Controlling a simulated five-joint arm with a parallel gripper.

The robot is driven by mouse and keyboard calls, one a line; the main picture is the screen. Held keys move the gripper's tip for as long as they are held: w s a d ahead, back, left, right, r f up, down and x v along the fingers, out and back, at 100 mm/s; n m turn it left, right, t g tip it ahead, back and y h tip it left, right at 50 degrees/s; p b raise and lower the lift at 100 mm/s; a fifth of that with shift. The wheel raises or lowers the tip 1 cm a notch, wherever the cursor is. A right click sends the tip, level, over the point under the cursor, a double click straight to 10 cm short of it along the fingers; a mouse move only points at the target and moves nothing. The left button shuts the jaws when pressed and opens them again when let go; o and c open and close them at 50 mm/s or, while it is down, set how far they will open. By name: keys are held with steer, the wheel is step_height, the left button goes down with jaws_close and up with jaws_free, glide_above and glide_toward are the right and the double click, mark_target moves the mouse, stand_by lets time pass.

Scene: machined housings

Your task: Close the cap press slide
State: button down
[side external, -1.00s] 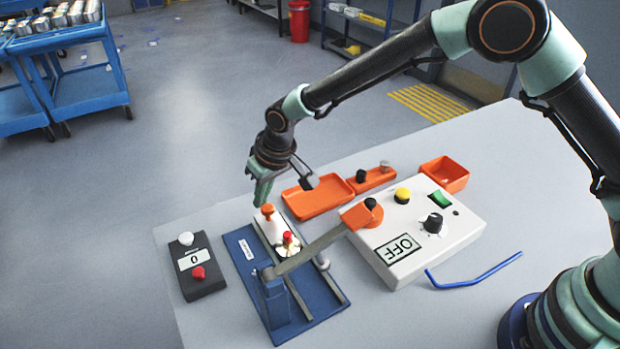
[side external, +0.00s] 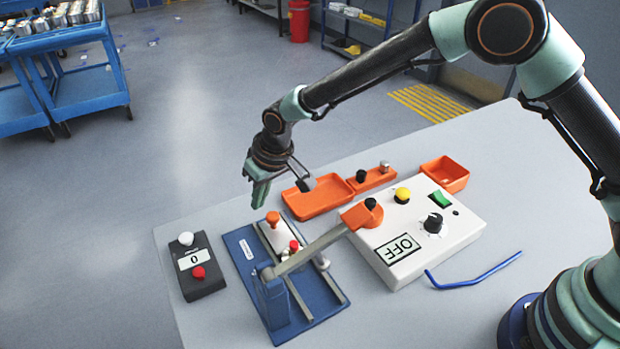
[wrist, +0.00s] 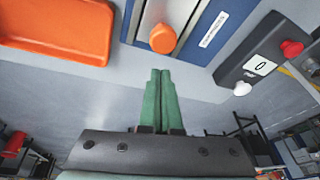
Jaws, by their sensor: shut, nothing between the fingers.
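The cap press has a blue base (side external: 232,243) with two rails. On them is a white slide (side external: 279,235) with an orange knob (side external: 273,217) at its far end; the knob also shows in the wrist view (wrist: 163,38). A red-topped part (side external: 293,245) sits at the slide's near end, beside the grey press lever (side external: 318,245), which partly hides it. My gripper (side external: 258,205) is shut and empty, just beyond the knob and apart from it. In the wrist view its green fingertips (wrist: 160,72) point at the knob with a gap between.
A black counter box (side external: 200,268) reading 0 is left of the press. A white control box (side external: 418,235) reading OFF is to the right, with an orange tray (side external: 318,197) behind. A blue bent rod (side external: 475,273) lies in front. The table's far edge is close beyond the gripper.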

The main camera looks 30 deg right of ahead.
mark_target(273, 215)
steer(key=shift+w+a, duration=0.2)
steer(key=shift+w, duration=0.55)
steer(key=a+v, duration=0.1)
steer(key=v, duration=0.8)
steer(key=shift+s+d+r, duration=0.15)
steer(key=shift+d+r, duration=0.05)
steer(key=c, duration=1.2)
jaws_free()
steer(key=shift+s+r, duration=0.1)
steer(key=shift+r, duration=0.1)
steer(key=o, duration=0.6)
steer(key=shift+r+m, duration=0.1)
steer(key=shift+m, duration=0.2)
steer(key=m, duration=0.2)
steer(key=m+g, duration=0.1)
steer(key=m, duration=0.2)
steer(key=shift+s+h, duration=0.4)
steer(key=f+m, duration=0.2)
steer(key=f, duration=0.1)
steer(key=s+f+m+g, duration=0.1)
steer(key=f+m, duration=0.1)
steer(key=f, duration=0.2)
steer(key=f+m+g+h, duration=0.1)
steer(key=f+m, duration=0.1)
steer(key=f, duration=0.2)
steer(key=shift+s+d+f+m, duration=0.25)
steer(key=shift+d+m, duration=0.05)
